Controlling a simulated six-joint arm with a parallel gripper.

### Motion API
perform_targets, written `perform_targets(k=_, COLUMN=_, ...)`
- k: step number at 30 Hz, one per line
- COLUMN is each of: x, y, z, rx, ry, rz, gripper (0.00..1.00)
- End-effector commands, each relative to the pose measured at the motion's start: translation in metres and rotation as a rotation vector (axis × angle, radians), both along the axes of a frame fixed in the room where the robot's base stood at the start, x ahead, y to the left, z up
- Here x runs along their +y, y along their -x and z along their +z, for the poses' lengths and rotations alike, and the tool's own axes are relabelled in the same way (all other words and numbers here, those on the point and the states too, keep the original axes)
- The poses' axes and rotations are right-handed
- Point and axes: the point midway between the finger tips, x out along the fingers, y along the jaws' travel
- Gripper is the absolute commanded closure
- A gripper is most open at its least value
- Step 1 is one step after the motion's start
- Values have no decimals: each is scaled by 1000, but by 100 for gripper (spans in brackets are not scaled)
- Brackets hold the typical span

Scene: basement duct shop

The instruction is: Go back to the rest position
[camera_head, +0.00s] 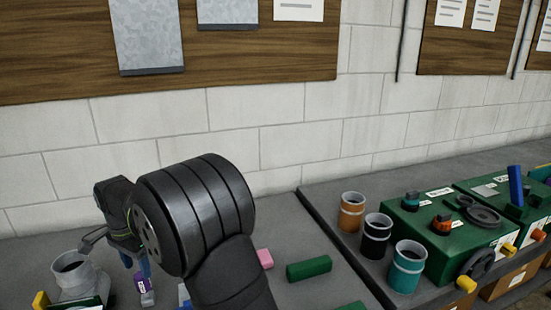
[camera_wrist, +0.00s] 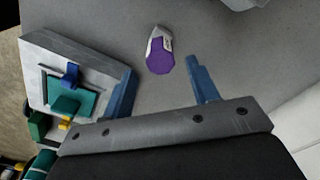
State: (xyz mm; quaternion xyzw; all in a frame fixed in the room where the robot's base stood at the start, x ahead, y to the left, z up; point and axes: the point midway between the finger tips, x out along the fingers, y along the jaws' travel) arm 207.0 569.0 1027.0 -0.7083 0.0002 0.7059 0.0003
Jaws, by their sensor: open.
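My gripper (camera_head: 136,262) hangs over the left part of the grey bench, partly hidden behind my arm in the head view. In the wrist view its two blue fingers (camera_wrist: 163,82) stand wide apart with nothing between the tips. A small purple and light-grey piece (camera_wrist: 160,56) lies on the bench just beyond the fingertips. It also shows below the gripper in the head view (camera_head: 144,285). I cannot tell from these frames how high the fingers are above it.
A grey pot (camera_head: 76,287) stands left of my gripper. A grey box (camera_wrist: 44,72) with a teal panel shows left in the wrist view. A green block (camera_head: 308,268) and pink block (camera_head: 264,258) lie right of my arm. Three cups (camera_head: 376,238) and green machines (camera_head: 446,238) stand further right.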

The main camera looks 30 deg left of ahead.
Motion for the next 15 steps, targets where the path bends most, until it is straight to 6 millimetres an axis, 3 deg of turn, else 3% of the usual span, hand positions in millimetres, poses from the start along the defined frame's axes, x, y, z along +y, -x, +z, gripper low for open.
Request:
perform_targets(k=13, x=-1, y=0, z=-90, rx=0, ry=2, rz=-1, gripper=46)
perform_targets(k=15, x=1, y=-1, z=-73, rx=-2, ry=-5, rz=0, gripper=46)
